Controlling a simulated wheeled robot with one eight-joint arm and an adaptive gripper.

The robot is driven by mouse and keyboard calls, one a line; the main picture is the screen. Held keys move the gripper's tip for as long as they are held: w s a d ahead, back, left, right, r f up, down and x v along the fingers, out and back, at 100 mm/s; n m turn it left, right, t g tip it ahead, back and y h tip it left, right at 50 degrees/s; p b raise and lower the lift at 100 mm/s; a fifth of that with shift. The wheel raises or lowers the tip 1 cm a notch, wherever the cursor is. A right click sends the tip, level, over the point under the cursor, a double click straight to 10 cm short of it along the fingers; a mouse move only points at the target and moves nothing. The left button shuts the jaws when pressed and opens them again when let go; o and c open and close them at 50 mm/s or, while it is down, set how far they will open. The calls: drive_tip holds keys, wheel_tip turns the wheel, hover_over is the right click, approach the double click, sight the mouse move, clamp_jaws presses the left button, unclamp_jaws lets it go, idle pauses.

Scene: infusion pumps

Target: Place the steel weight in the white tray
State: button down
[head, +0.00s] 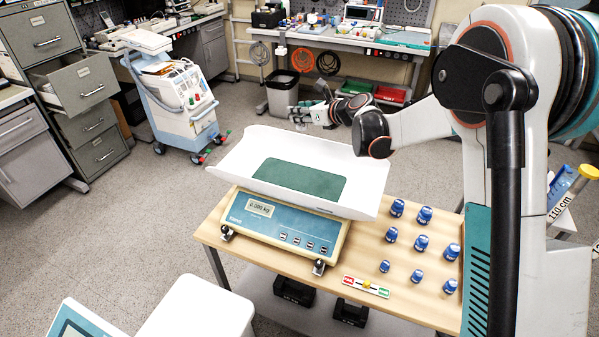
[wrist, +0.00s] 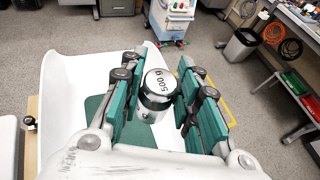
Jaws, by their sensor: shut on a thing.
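The steel weight (wrist: 158,84) is a short cylinder with a pale top marked "500 g" and a dark band. It is between the green-padded fingers of my gripper (wrist: 160,92), which is shut on it. The white tray (head: 233,155) is a wide curved pan with a green mat on a scale. In the wrist view the tray (wrist: 62,80) lies below and left of the weight.
The scale (head: 285,228) stands on a wooden table (head: 390,305). A white device (head: 195,308) is at lower left. The tray's mat is bare.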

wheel_tip(320, 180, down, 19)
drive_tip(key=b, duration=0.5)
drive_tip(key=shift+f+b, duration=0.1)
drive_tip(key=shift+b, duration=0.2)
drive_tip(key=c, duration=1.6)
unclamp_jaws()
drive_tip(key=shift+f, duration=0.1)
drive_tip(key=shift+c, duration=0.2)
drive_tip(key=o, duration=0.4)
drive_tip(key=shift+o, duration=0.2)
